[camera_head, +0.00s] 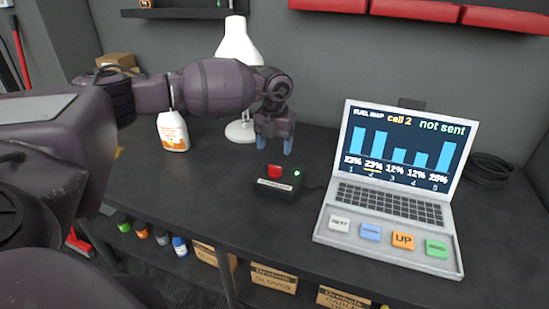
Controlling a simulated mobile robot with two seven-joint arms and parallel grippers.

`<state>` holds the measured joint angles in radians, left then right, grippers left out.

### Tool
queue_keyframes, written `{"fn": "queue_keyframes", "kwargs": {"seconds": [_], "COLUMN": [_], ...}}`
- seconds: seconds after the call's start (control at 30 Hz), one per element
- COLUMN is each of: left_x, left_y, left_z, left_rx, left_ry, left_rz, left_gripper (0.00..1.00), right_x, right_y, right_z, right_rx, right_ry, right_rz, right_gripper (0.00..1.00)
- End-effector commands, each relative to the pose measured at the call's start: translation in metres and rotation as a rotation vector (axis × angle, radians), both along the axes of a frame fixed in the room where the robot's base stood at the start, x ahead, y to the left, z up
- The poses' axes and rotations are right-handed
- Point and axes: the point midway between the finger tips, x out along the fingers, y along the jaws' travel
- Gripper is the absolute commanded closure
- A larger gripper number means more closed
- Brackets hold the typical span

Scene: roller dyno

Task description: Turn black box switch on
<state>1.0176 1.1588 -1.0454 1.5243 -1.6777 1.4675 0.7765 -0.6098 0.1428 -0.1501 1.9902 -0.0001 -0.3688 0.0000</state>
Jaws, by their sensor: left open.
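The black box (278,188) sits on the dark bench, left of the laptop. A red switch (274,171) is on its top, and a small green light (296,173) glows at its right. My left gripper (274,145) is open and empty, with blue fingertips pointing down. It is above and a little behind the black box, apart from it. I cannot tell the switch's exact position. My right gripper is not in view.
A laptop (390,195) with coloured keys stands to the right, its screen reading "not sent". A white lamp (239,130) and a white-orange bottle (173,132) stand behind. A coiled cable (490,170) lies at far right. Boxes and bottles sit below the bench.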

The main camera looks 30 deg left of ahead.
Motion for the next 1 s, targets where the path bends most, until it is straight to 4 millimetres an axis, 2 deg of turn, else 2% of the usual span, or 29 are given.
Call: {"fn": "queue_keyframes", "kwargs": {"seconds": [0.1, 0.3, 0.63, 1.0], "left_x": [0.0, 0.0, 0.0, 0.0], "left_y": [0.0, 0.0, 0.0, 0.0], "left_z": [0.017, 0.032, 0.034, 0.034], "left_rx": [0.0, 0.0, 0.0, 0.0], "left_ry": [-0.002, 0.0, 0.0, 0.0], "left_rz": [0.0, 0.0, 0.0, 0.0], "left_gripper": [0.32, 0.32, 0.32, 0.32], "right_x": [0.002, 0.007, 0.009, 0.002], "right_y": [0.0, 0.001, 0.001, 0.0], "right_z": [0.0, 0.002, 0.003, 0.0], "right_rx": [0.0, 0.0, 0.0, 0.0], "right_ry": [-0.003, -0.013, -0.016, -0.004], "right_rz": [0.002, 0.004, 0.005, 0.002], "right_gripper": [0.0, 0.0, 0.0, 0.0]}}
